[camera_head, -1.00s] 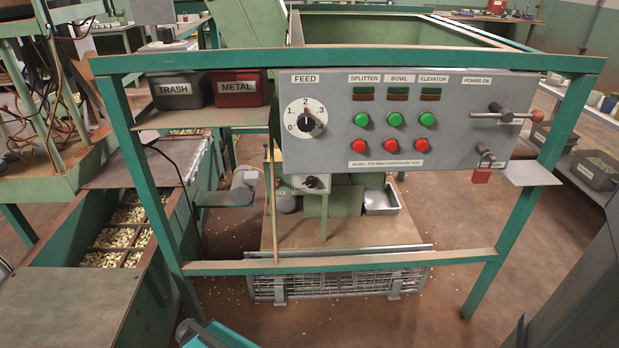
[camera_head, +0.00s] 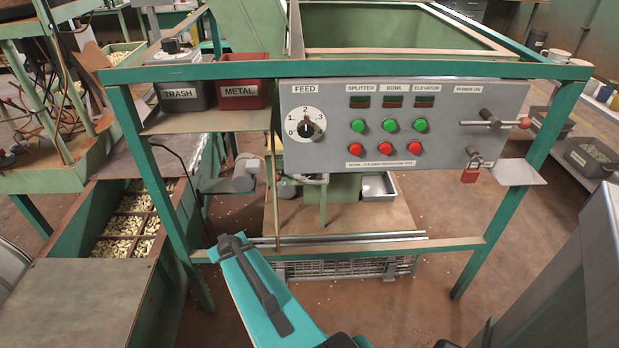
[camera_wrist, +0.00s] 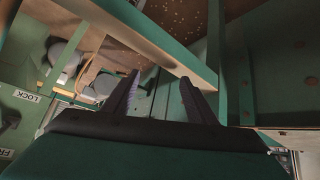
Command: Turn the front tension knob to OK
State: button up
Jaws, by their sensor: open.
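My gripper (camera_wrist: 160,80) is open in the wrist view, with two dark fingers apart and nothing between them. Its fingertips point toward a green frame bar and the machine's lower parts. At the left edge of that view is a pale green plate (camera_wrist: 20,113) with a LOCK label and a partly cut-off label starting "FR". A dark knob-like shape (camera_wrist: 9,119) sits on it, blurred and partly out of frame. It is left of my gripper, not touching it. I cannot read its setting. In the head view the knob does not clearly show below the control panel.
The grey control panel (camera_head: 440,145) has a FEED dial (camera_head: 305,127), green and red buttons and a red padlock (camera_head: 470,175). A green crossbar (camera_head: 380,246) runs in front of the machine. TRASH (camera_head: 184,96) and METAL (camera_head: 240,94) bins stand upper left.

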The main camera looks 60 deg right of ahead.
jog(key=s+d+r+m+t+h, duration=0.1)
jog(key=s+d+r+h, duration=0.2)
jog(key=s+d, duration=0.3)
jog(key=s+d+r+m+t+h, duration=0.1)
jog(key=s+d+r+h, duration=0.3)
jog(key=s+d, duration=0.3)
jog(key=s+d+r+m+t+h, duration=0.1)
jog(key=s+d, duration=0.6)
jog(key=d, duration=0.7)
notch_tip(320, 180, up, 3)
jog(key=m+h, duration=0.1)
jog(key=h, duration=0.1)
jog(key=shift+h, duration=0.4)
jog(key=shift+w+d+b, duration=0.1)
jog(key=shift+d+b, duration=0.05)
jog(key=shift+b, duration=0.2)
jog(key=b+x, duration=0.5)
jog(key=b, duration=0.4)
jog(key=shift+w+d+f, duration=0.1)
jog(key=shift+w+d, duration=0.1)
jog(key=b+x, duration=0.2)
jog(key=b, duration=0.6)
jog(key=shift+w+d, duration=0.1)
jog(key=shift+d, duration=0.05)
